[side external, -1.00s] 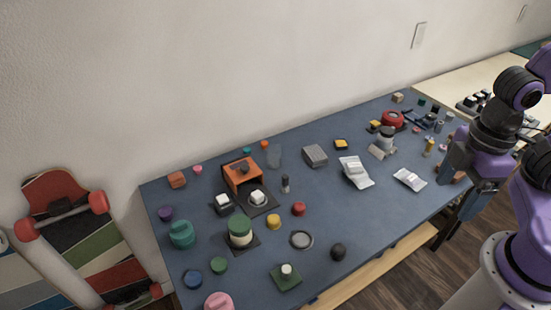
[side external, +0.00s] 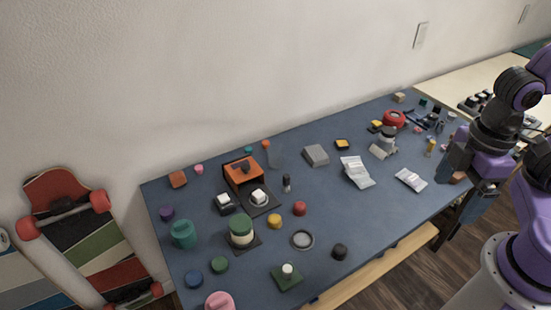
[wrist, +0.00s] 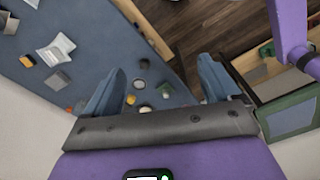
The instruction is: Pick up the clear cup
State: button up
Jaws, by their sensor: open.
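The clear cup (side external: 275,158) looks like a faint see-through upright shape near the back edge of the blue table. It stands just right of a small orange-topped item, and its outline is hard to make out. My gripper (side external: 468,184) is at the far right of the side view, by the table's right end and far from the cup. In the wrist view my gripper (wrist: 163,82) has its two blue fingers wide apart with nothing between them. I cannot make out the cup in the wrist view.
The blue table (side external: 330,220) holds many small items. Near the cup are an orange machine (side external: 243,170), a grey box (side external: 316,155) and a small dark bottle (side external: 287,183). White packets (side external: 356,171) lie toward the right. A wall rises behind the table.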

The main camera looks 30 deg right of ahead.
jog(key=w+a+f+m+t+y, duration=0.2)
jog(key=w+a+f+m, duration=0.2)
jog(key=w+a, duration=0.7)
jog(key=w+a+f+m+t+y, duration=0.2)
jog(key=w+a+f+m+y, duration=0.15)
jog(key=w+a, duration=0.75)
jog(key=m+t+h, duration=0.8)
jog(key=m+h, duration=0.2)
jog(key=h, duration=0.1)
send_near(274, 151)
jog(key=x, duration=0.3)
jog(key=shift+w, duration=0.25)
jog(key=shift+x, duration=2.05)
jog(key=shift+n+x, duration=0.25)
jog(key=shift+x, duration=0.7)
jog(key=shift+s+d, duration=0.15)
